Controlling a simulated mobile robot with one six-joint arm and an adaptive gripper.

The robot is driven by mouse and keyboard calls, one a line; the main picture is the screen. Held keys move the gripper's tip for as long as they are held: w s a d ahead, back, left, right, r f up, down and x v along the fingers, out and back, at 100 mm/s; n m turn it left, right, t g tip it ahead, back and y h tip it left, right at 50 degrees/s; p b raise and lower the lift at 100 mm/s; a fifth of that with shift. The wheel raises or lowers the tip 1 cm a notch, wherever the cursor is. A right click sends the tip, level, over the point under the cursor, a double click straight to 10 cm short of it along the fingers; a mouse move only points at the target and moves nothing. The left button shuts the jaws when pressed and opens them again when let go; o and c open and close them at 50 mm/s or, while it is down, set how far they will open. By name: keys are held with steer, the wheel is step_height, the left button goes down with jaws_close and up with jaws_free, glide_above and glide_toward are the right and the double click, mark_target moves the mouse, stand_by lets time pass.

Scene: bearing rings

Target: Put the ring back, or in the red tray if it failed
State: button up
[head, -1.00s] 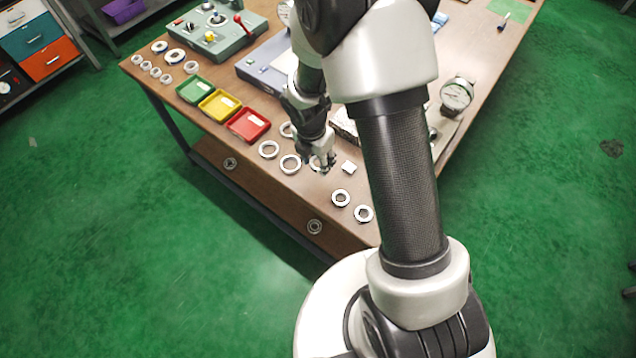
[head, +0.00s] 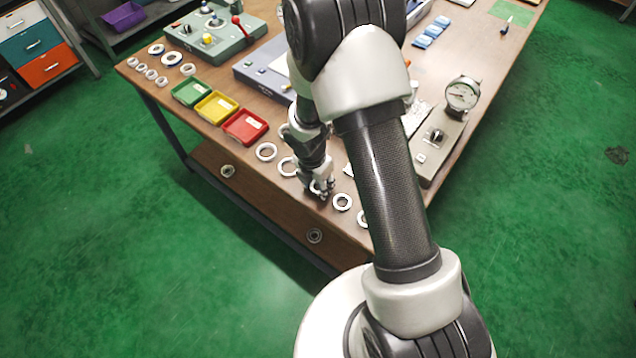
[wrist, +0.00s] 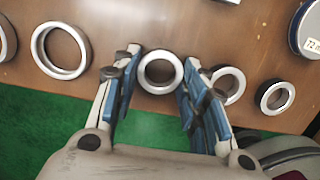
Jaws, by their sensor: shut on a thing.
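My gripper (head: 322,192) is low over the near part of the brown table. In the wrist view, its two blue-padded fingers (wrist: 156,80) are shut on a metal ring (wrist: 160,72) with a dark inner band. Whether that ring touches the tabletop is hard to tell. The red tray (head: 236,138) stands to the left and farther back in the head view. It sits beside the yellow tray (head: 207,115) and green tray (head: 183,101). The inside of the red tray shows only a pale label.
Rings lie on both sides of my gripper: a large one (head: 266,152) to the left and a smaller one (head: 342,202) to the right, close by. In the wrist view, two rings (wrist: 275,97) sit right of the fingers. A dial gauge (head: 462,95) stands at the right.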

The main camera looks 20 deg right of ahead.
steer(key=shift+f, duration=0.15)
steer(key=o, duration=1.2)
step_height(320, 180, up, 12)
steer(key=s+a+p, duration=0.1)
steer(key=p, duration=0.5)
step_height(320, 180, up, 10)
steer(key=m+t, duration=0.1)
steer(key=m, duration=0.5)
glide_above(314, 191)
steer(key=s+d, duration=0.1)
steer(key=d, duration=0.1)
steer(key=s+r+m, duration=0.4)
steer(key=r+m, duration=0.1)
steer(key=r, duration=0.3)
steer(key=s+r+m+t, duration=0.1)
steer(key=s+r+m, duration=0.2)
steer(key=s+m, duration=0.1)
steer(key=s+r+m+y, duration=0.1)
steer(key=s+r+m, duration=0.3)
steer(key=s+m, duration=0.1)
steer(key=s+r+m+t, duration=0.1)
steer(key=s+r+m, duration=0.3)
steer(key=s+m, duration=0.1)
steer(key=shift+s+t, duration=0.3)
steer(key=shift+s, duration=0.3)
